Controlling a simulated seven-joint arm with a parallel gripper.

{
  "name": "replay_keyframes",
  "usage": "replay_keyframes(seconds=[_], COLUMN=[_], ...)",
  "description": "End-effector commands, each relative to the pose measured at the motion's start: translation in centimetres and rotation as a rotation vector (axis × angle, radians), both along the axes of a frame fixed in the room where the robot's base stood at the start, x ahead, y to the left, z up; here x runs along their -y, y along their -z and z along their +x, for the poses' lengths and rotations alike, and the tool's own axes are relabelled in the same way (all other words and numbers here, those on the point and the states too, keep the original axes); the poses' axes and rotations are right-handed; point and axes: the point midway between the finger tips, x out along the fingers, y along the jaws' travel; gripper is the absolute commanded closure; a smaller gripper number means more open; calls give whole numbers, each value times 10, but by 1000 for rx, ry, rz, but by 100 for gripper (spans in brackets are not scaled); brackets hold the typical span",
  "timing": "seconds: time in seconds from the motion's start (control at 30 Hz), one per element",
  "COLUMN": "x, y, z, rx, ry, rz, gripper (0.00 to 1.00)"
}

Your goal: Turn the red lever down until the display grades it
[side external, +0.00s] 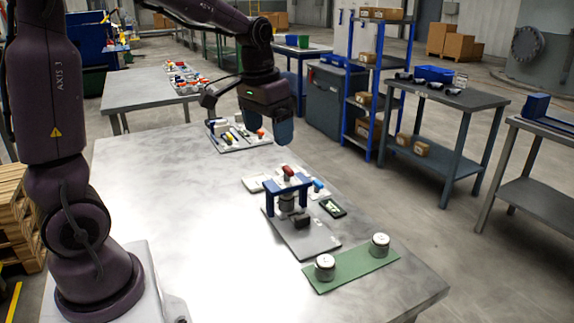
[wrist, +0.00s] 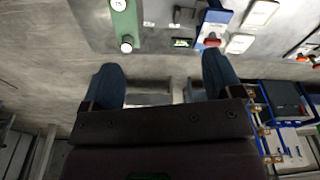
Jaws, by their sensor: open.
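The red lever (side external: 287,171) sits at the top of a blue press frame (side external: 271,204) on the table; its red end (wrist: 212,41) also shows in the wrist view, upper right. A small dark display (side external: 333,208) lies right of the press; in the wrist view the display (wrist: 181,42) glows green. Its reading is too small to tell. My gripper (side external: 281,125) hangs above the table behind the press, apart from the lever. In the wrist view my gripper (wrist: 164,82) has its two blue fingers wide apart with nothing between them.
A grey base plate (side external: 314,241) lies under the press. A green mat (side external: 352,270) in front bears two white-lidded jars (side external: 325,266) (side external: 380,244). A board with small parts (side external: 240,136) lies at the table's back. The table's left part is clear. Shelves and carts stand beyond it.

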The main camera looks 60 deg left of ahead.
Motion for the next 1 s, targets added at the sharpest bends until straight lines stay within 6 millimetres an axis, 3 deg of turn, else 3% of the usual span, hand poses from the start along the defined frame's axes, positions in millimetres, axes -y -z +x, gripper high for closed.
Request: replay_keyframes(seconds=[0.1,0.3,0.4,0.47,0.63,0.83,1.0], x=[-44,-115,-141,-149,-152,-151,-150], y=[22,62,74,73,49,67,100], z=[34,79,96,105,118,116,115], rx=[-65,-140,-156,-152,-124,-136,-139], ry=[-17,17,69,109,226,256,255], rz=[-13,-28,-26,-20,-2,-10,-10], gripper=[15,15,15,15,15,15,15])
